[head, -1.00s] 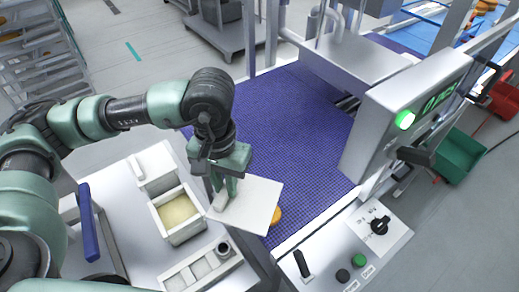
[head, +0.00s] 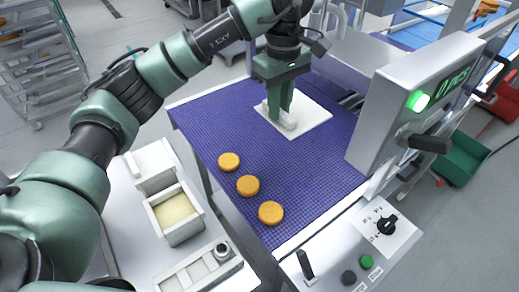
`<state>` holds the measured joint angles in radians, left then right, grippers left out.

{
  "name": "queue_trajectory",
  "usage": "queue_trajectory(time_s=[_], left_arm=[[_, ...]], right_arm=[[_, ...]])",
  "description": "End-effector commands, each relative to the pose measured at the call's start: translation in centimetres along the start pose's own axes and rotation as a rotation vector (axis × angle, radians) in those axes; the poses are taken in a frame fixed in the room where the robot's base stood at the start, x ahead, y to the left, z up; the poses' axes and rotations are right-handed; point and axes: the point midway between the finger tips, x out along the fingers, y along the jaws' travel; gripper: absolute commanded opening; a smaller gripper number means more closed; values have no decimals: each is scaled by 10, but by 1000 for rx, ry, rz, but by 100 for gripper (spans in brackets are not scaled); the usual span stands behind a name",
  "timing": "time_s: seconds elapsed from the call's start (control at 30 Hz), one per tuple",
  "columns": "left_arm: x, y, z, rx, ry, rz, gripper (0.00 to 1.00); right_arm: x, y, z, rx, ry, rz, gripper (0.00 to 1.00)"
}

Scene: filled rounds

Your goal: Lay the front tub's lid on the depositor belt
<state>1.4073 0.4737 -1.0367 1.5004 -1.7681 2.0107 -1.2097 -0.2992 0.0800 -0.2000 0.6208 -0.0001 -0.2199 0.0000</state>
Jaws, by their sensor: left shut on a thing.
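The lid (head: 309,118) is a flat white square with a raised grey-white grip bar. It lies flat at the blue depositor belt (head: 225,128), on its far right part; I cannot tell whether it touches the belt. My left gripper (head: 287,121) points down and is shut on the lid's grip bar. The front tub (head: 183,232) stands on the white worktop at left, uncovered, with a pale yellow filling. A second white tub (head: 153,163) stands behind it with its top covered. My right gripper is not in view.
Three orange-brown rounds (head: 248,186) lie in a row along the belt's near left side. A control box (head: 420,100) with a green light stands at right, and a panel with a knob (head: 387,224) is in front. The belt's middle is clear.

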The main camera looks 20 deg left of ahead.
Motion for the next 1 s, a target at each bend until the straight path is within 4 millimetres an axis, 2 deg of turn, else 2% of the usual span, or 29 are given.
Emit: queue_trajectory(time_s=[0.1, 0.4, 0.5, 0.6, 0.77, 1.0], left_arm=[[31, -2, 2, 3, -8, -8, 0], [107, -3, 2, 3, -4, -7, 0], [127, -2, 1, 2, -4, -6, 0], [139, -2, 1, 3, -3, -3, 0], [150, -1, 1, 3, -2, -2, 0], [183, -2, 2, 3, -4, -4, 0]], right_arm=[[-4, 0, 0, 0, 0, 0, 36], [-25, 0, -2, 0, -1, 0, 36], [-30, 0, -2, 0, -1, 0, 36], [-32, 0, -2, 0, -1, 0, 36], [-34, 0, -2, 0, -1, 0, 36], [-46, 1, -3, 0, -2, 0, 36]])
